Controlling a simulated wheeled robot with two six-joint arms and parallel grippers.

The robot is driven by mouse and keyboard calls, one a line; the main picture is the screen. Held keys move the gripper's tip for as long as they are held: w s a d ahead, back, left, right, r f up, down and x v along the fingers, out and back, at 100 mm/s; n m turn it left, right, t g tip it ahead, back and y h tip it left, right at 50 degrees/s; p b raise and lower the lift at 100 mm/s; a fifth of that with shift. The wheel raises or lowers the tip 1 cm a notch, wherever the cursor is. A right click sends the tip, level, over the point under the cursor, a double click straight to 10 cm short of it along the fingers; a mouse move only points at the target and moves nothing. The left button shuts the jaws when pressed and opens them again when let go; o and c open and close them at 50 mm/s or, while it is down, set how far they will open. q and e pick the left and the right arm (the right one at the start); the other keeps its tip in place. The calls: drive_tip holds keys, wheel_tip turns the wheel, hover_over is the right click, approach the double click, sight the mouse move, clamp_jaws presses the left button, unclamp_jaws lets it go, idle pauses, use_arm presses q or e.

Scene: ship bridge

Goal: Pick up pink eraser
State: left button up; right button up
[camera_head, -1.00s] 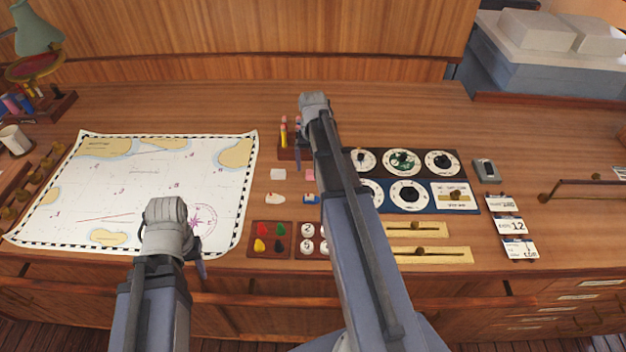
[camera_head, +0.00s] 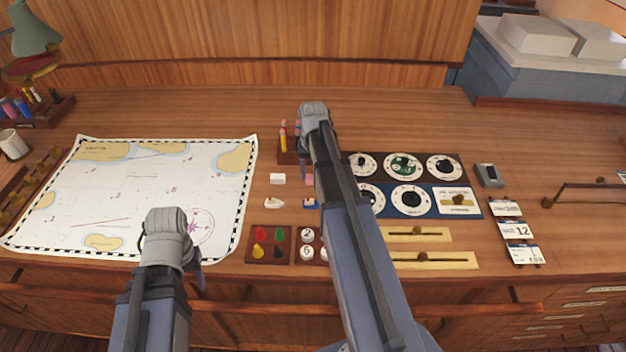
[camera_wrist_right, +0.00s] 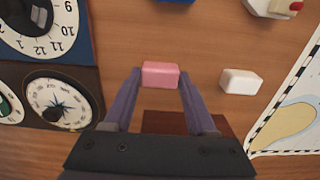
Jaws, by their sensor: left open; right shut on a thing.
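The pink eraser (camera_wrist_right: 160,75) is a small pink block between the fingertips of my right gripper (camera_wrist_right: 160,82) in the right wrist view. Both fingers touch its sides, and the gripper is shut on it. In the head view only a sliver of the pink eraser (camera_head: 309,180) shows beside my right arm, which hides the rest. I cannot tell whether it is clear of the desk. My left gripper (camera_head: 200,278) is open and empty over the lower right part of the chart.
A white eraser (camera_wrist_right: 240,81) lies close beside the pink one. A pencil holder (camera_head: 288,156) stands behind, and dial panels (camera_head: 452,188) lie to the right. The chart (camera_head: 120,190) covers the left of the desk. The desk's back strip is clear.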

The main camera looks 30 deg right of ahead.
sight(313, 177)
drive_tip(key=c, duration=0.4)
drive_tip(key=shift+c, duration=0.2)
wheel_tip(313, 177, up, 10)
drive_tip(key=p, duration=1)
